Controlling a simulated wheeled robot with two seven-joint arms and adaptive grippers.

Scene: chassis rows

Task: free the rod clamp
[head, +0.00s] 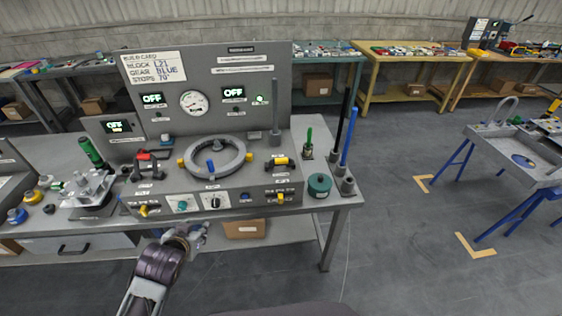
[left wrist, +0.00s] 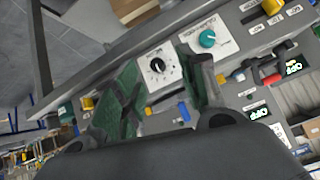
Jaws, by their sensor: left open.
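A grey upright rod (head: 275,105) stands on the right part of the grey chassis bench unit (head: 262,188). A black and yellow fitting (head: 281,162) lies near its foot; the labels are too small to read, so I cannot tell which part is the rod clamp. Yellow knobs sit on the front face, one at the left (head: 144,210) and one at the right (head: 281,198). My left gripper (head: 197,233) is open and empty in front of and below the front panel. In the left wrist view its green-padded fingers (left wrist: 166,75) frame a black dial (left wrist: 157,65). My right gripper is not in view.
A teal round container (head: 319,185) and tall blue rod (head: 348,137) stand at right. The floor to the right is clear up to a blue-legged table (head: 512,160).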

